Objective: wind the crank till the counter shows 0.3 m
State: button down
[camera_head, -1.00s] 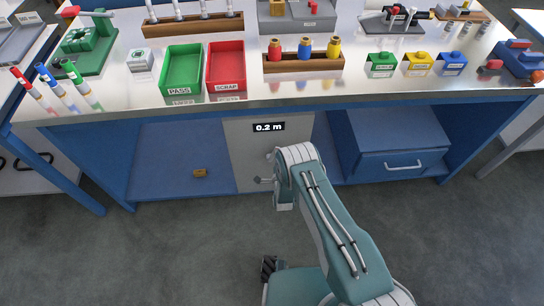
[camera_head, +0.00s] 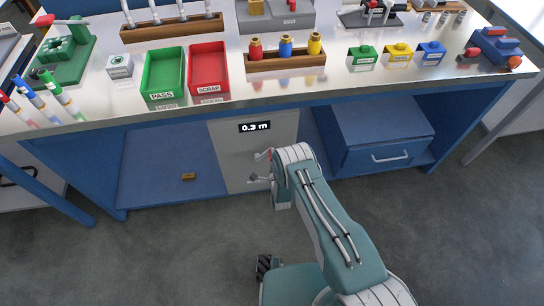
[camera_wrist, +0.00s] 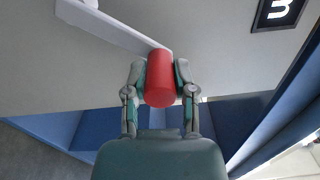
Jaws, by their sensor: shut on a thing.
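The counter (camera_head: 255,127) on the grey panel (camera_head: 235,165) under the bench reads 0.3 m. Only its "m" shows in the wrist view (camera_wrist: 279,10). The crank's red handle (camera_wrist: 160,78) sits between the fingers of my gripper (camera_wrist: 161,85), which is shut on it. The pale crank arm (camera_wrist: 115,28) runs from the handle up to the left. My arm hides part of the panel.
A blue drawer unit (camera_head: 385,135) stands right of the panel. A small brown block (camera_head: 188,177) lies on the lower shelf to the left. The benchtop above holds a green PASS tray (camera_head: 164,75), a red SCRAP tray (camera_head: 208,69) and other items.

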jog(key=shift+c, duration=2.2)
grip_release()
jog(key=shift+a, duration=0.1)
jog(key=shift+s, duration=0.1)
jog(key=v, duration=1.1)
jog(key=shift+s, duration=0.35)
jog(key=shift+s+f, duration=0.15)
jog(key=shift+f, duration=0.05)
